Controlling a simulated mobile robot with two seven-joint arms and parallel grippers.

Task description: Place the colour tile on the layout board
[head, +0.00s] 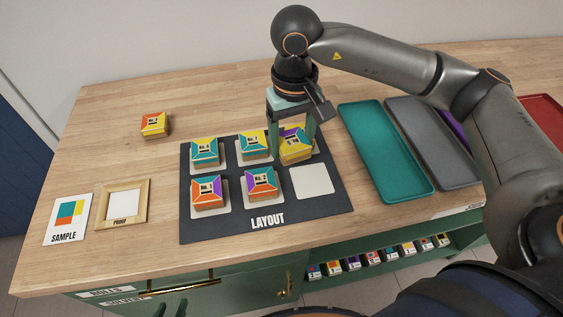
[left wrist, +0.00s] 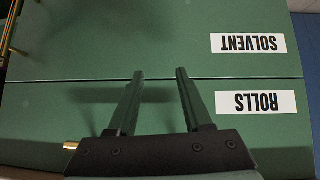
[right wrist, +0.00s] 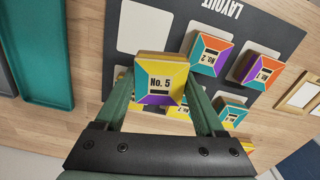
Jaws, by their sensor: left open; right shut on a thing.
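Several other tiles stand on the board's squares, such as a front middle one (head: 262,183). The front right white square (head: 312,181) is empty. Another tile (head: 153,125) stands on the table left of the board. My left gripper (left wrist: 160,90) is open and empty before the green cabinet.
A sample card (head: 68,218) and a wooden proof frame (head: 122,204) lie left of the board. A teal tray (head: 385,150) and a grey tray (head: 432,140) lie right of it. Below the tabletop, a shelf holds several small tiles (head: 373,259).

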